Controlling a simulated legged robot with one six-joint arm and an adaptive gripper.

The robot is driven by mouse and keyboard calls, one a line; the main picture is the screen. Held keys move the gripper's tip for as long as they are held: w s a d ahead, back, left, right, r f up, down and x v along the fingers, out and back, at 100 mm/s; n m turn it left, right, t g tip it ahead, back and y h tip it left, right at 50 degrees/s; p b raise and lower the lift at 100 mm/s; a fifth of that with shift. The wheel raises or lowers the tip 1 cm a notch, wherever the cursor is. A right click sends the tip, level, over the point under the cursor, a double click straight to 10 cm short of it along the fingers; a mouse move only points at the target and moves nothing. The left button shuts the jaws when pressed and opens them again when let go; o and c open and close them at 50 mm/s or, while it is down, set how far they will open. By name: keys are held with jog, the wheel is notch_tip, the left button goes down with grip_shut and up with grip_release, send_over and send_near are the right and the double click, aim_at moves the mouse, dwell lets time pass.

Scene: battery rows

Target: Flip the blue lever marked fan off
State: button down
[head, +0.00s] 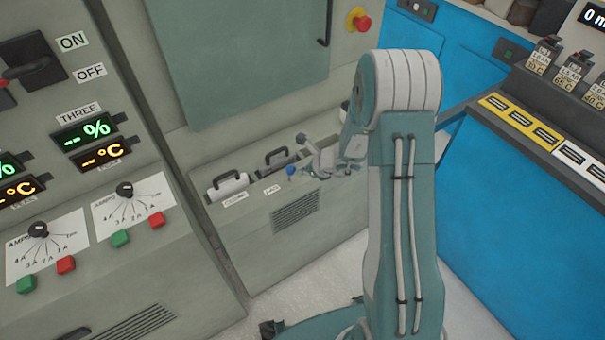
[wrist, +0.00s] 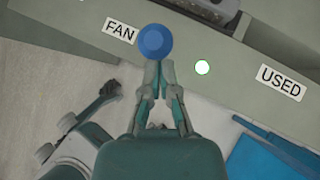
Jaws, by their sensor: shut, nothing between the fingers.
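The blue lever's round knob (wrist: 155,42) shows at the top of the wrist view, just right of the FAN label (wrist: 121,30). The same blue knob (head: 291,171) shows small in the head view, on the front edge of the grey cabinet. My gripper (wrist: 158,66) points at the knob with its fingertips together and nothing between them. The tips are at the knob's lower edge in the picture; I cannot tell whether they touch. The lever's shaft is hidden beneath the knob, so its tilt is unclear.
A lit white-green light (wrist: 202,67) and a USED label (wrist: 282,82) lie right of the knob. Black-handled cases (head: 229,184) sit in the cabinet top behind. A control panel (head: 75,130) stands left; a blue counter (head: 510,200) stands right.

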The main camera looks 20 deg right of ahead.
jog(key=shift+w+a+r, duration=0.2)
jog(key=shift+w, duration=0.35)
jog(key=shift+w+a+r, duration=0.2)
jog(key=shift+w, duration=0.35)
jog(key=shift+r, duration=0.1)
jog(key=shift+r, duration=0.7)
